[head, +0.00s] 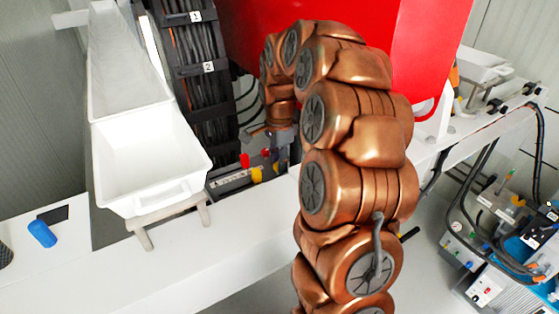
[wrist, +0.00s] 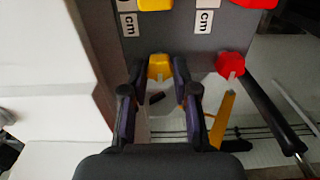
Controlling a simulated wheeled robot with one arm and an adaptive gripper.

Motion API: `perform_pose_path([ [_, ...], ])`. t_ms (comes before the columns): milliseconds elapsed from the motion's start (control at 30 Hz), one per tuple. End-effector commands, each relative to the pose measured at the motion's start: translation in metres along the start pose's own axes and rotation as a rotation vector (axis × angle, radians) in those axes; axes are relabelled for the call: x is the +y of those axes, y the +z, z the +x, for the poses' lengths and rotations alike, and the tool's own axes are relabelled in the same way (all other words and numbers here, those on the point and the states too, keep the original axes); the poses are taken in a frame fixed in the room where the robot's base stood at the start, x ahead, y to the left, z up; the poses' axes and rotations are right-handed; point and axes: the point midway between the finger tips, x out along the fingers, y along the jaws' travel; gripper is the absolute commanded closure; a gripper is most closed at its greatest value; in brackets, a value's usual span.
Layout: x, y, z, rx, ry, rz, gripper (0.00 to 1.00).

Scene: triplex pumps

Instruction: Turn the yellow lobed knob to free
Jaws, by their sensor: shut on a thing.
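The yellow lobed knob (wrist: 158,66) sits at the lower edge of a grey panel (wrist: 185,40) in the wrist view. My gripper (wrist: 159,72) has one finger on each side of this knob and is shut on it. The fingers hide parts of its sides. In the head view my gripper (head: 281,150) is down by the panel, small and partly hidden by my arm. A yellow knob (head: 256,174) shows beside it there; I cannot tell if it is the held one.
A red knob (wrist: 231,65) is right of the held knob. Another yellow knob (wrist: 155,4) and a red one (wrist: 258,3) are at the top edge. A yellow-orange bar (wrist: 222,120) and black rod (wrist: 275,118) lie lower right. White bins (head: 150,160) stand left.

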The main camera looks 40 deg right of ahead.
Motion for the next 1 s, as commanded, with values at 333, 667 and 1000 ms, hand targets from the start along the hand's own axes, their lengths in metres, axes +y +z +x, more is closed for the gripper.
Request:
perform_pose_path([
  [333, -0.0001, 0.0001, 0.0009, 0.000, 0.000, -0.016, 1.00],
  [667, -0.0009, 0.0003, 0.0034, 0.000, -0.002, -0.184, 1.00],
  [1000, -0.0016, 0.0006, 0.0031, 0.001, -0.001, -0.499, 1.00],
])
